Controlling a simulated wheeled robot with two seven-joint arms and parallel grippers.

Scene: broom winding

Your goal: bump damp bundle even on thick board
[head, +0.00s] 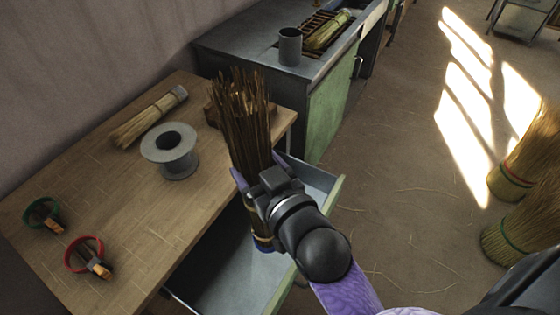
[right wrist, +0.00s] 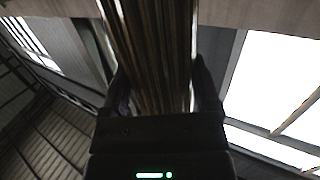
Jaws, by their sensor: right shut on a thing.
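My right gripper (head: 258,172) is shut on a bundle of dark brown stalks (head: 240,115). The bundle stands nearly upright, its ragged ends up, above the open drawer at the table's right edge. Its lower end, with a yellowish band, shows below the gripper. In the right wrist view the bundle (right wrist: 155,50) runs between the two fingers of the gripper (right wrist: 163,88). A brown block (head: 211,115), apparently the thick board, lies on the table behind the bundle, which mostly hides it. My left gripper is not in view.
The wooden table (head: 130,215) holds a grey spool (head: 170,150), a pale hand broom (head: 150,117), and green (head: 43,214) and red (head: 84,252) ring-shaped items. The open drawer (head: 225,265) juts out below. A cabinet with a grey cup (head: 290,47) stands behind. Brooms (head: 515,235) stand at right.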

